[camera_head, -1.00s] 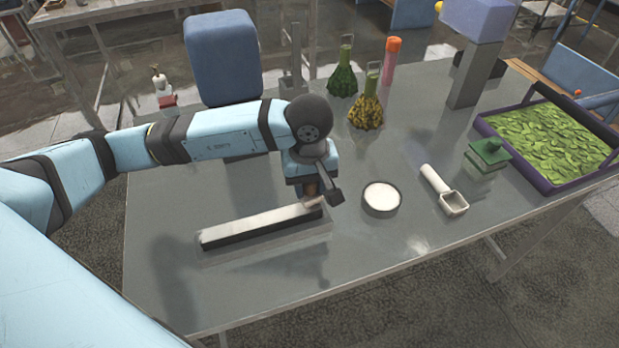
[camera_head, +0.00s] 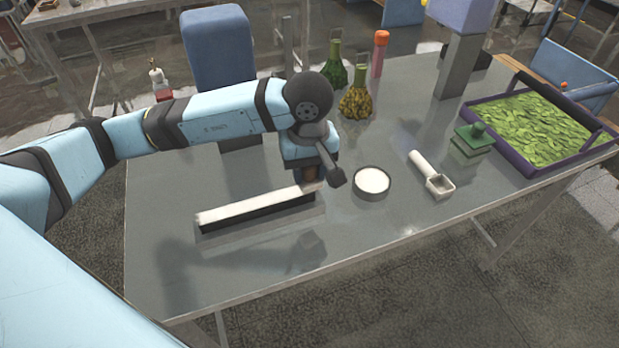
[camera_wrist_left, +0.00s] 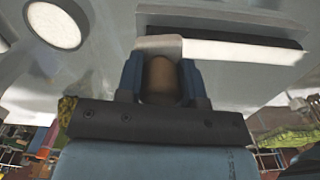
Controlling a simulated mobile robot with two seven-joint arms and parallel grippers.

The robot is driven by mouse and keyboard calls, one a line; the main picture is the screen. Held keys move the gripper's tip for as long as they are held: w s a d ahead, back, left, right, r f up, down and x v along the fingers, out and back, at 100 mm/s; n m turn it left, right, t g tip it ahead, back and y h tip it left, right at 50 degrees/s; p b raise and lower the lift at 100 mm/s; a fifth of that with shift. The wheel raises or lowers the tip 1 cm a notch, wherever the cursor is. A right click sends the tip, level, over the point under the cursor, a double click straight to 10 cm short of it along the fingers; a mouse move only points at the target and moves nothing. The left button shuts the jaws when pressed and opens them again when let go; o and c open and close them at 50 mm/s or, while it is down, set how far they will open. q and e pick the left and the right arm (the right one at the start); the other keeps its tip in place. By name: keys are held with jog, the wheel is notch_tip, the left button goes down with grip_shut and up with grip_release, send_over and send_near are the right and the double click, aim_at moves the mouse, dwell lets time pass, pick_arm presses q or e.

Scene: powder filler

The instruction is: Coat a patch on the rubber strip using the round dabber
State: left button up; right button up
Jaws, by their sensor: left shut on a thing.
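The rubber strip (camera_head: 254,208), a long bar with a white top and dark side, lies on the table in the head view. It also shows in the left wrist view (camera_wrist_left: 245,52). My left gripper (camera_head: 310,172) is over its right end, shut on the round dabber (camera_head: 313,187). In the left wrist view the dabber's brown handle (camera_wrist_left: 160,78) sits between the blue fingers. Its pale head is close to the strip's end; I cannot tell whether they touch. A shallow round dish of white powder (camera_head: 372,182) stands just right of the gripper. My right gripper is not in view.
Flasks (camera_head: 355,100) and a grey post (camera_head: 456,68) stand behind. The table's front left is clear.

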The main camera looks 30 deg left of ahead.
pick_arm(q)
jog(key=shift+r+p, duration=0.55)
jog(key=shift+r, duration=1.7)
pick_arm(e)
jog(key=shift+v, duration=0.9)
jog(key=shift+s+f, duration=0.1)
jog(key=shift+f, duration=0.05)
